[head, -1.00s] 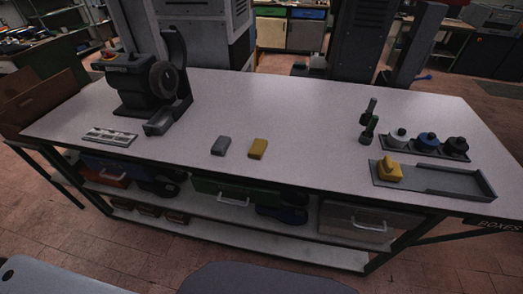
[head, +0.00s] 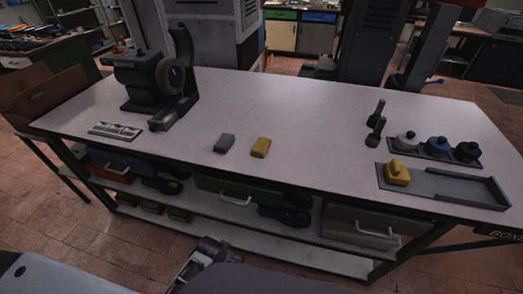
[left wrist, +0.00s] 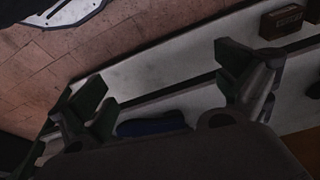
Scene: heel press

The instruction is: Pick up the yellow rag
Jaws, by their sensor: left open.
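My left gripper (head: 217,250) shows at the bottom of the head view, low in front of the bench and well apart from the rag. In the left wrist view its two fingers stand wide apart with nothing between them (left wrist: 168,85). That view shows floor and the lower shelves, not the rag. My right gripper is in neither view.
Drawers (head: 235,190) sit under the bench.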

